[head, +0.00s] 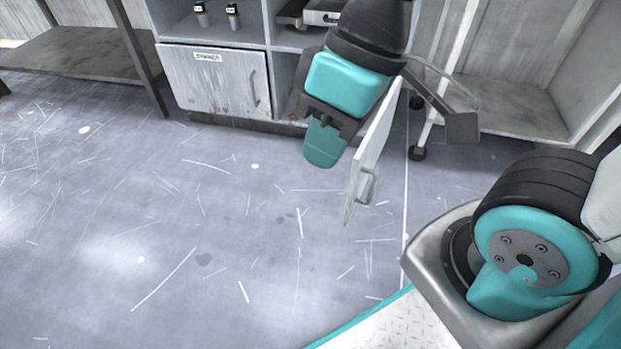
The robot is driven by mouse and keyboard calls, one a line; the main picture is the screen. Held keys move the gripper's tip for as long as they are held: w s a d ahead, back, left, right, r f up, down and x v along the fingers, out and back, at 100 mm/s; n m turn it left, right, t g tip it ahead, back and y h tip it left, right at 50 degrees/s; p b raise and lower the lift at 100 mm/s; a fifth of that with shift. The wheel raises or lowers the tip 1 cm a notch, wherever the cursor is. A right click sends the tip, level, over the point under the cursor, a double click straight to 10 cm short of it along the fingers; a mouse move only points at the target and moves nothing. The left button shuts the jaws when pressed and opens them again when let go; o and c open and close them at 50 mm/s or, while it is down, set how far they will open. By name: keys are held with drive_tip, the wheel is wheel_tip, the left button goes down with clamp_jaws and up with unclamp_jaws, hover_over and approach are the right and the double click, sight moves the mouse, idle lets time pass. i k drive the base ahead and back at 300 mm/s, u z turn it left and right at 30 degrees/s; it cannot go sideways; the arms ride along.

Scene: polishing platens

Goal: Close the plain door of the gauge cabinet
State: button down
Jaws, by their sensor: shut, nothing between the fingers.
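The gauge cabinet (213,30) stands at the back, grey and worn. Its plain door (374,145) is swung wide open, reaching out towards me, and I see it nearly edge-on. A bar handle (368,186) is on its right-hand, outer face. My gripper (324,145) has shut teal fingers pointing down, empty, in front of the open lower compartment. It appears just left of the door, on the inner-face side. I cannot tell whether it touches the door. My wrist hides the door's upper part and much of the compartment.
A labelled door (215,82) on the cabinet's left is closed. Small bottles (233,16) stand on the shelf above it. A workbench (70,58) is at the left. A caster (418,153) and a grey open shelf unit (510,108) are right of the door. The floor (180,220) in front is clear.

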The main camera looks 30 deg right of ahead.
sight(364, 161)
drive_tip(key=u, duration=0.55)
drive_tip(key=k, duration=0.75)
drive_tip(key=z, duration=1.35)
drive_tip(key=i, duration=0.5)
drive_tip(key=u, duration=0.05)
